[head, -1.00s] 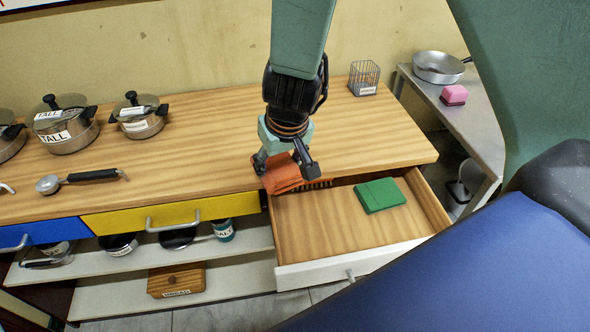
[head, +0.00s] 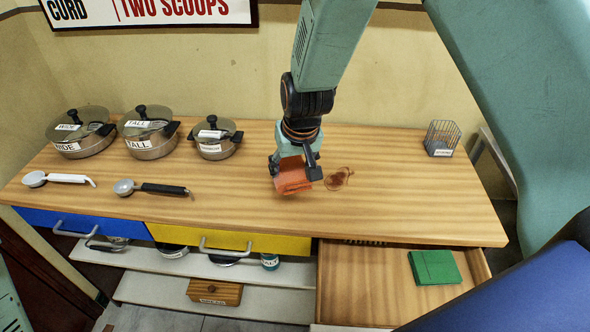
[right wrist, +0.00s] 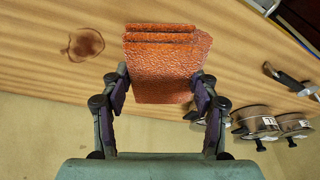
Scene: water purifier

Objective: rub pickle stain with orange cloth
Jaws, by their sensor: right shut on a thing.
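The folded orange cloth (head: 291,178) is held in my right gripper (head: 295,172) over the wooden counter. It also shows in the right wrist view (right wrist: 165,70), pinched between both fingers of the gripper (right wrist: 160,88). The brown pickle stain (head: 338,179) lies on the counter just right of the cloth in the head view. In the right wrist view the stain (right wrist: 83,43) is left of the cloth, apart from it. Whether the cloth touches the counter I cannot tell. My left gripper is not in view.
Several lidded pots (head: 150,135) stand at the left back. A white ladle (head: 60,179) and a black-handled ladle (head: 150,188) lie in front of them. A wire basket (head: 441,139) stands at the right. The open drawer (head: 375,275) below holds a green cloth (head: 434,267).

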